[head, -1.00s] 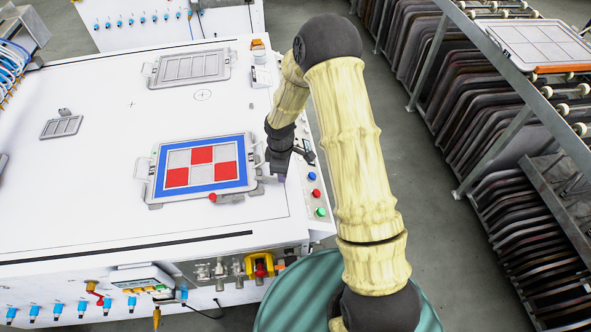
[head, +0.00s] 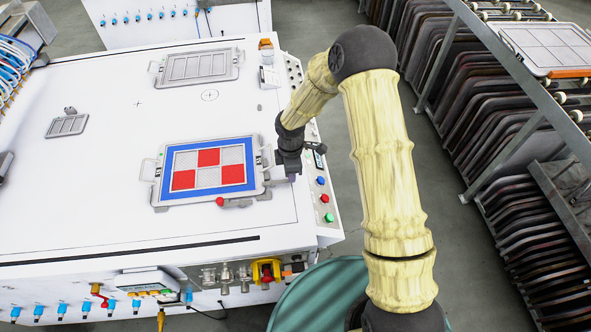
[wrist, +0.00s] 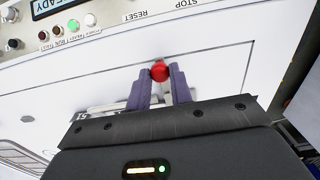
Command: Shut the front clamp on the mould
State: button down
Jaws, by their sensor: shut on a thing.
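The mould (head: 257,186) lies on the white table, a grey frame with a blue border and red and grey squares. At its front edge is the front clamp (head: 243,201), a low dark fitting with a red knob (head: 220,201) at its left end. My gripper (head: 292,178) is to the right of the mould's front right corner, apart from that knob. In the wrist view my gripper (wrist: 160,80) is shut on a red ball knob (wrist: 160,71) between its purple fingers. The head view hides this knob, and I cannot tell which clamp it belongs to.
A control panel with a blue button (head: 320,181) and a green button (head: 329,217) runs along the table's right edge, close to my gripper. A grey frame (head: 197,67) lies behind, a smaller plate (head: 67,125) at left. A rack (head: 520,100) stands right.

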jog(key=shift+w+r, duration=0.1)
jog(key=shift+w, duration=0.05)
jog(key=c, duration=1.3)
grip_release()
jog(key=shift+o, duration=0.2)
notch_tip(320, 180, up, 17)
jog(key=b, duration=0.2)
jog(key=shift+r, duration=0.15)
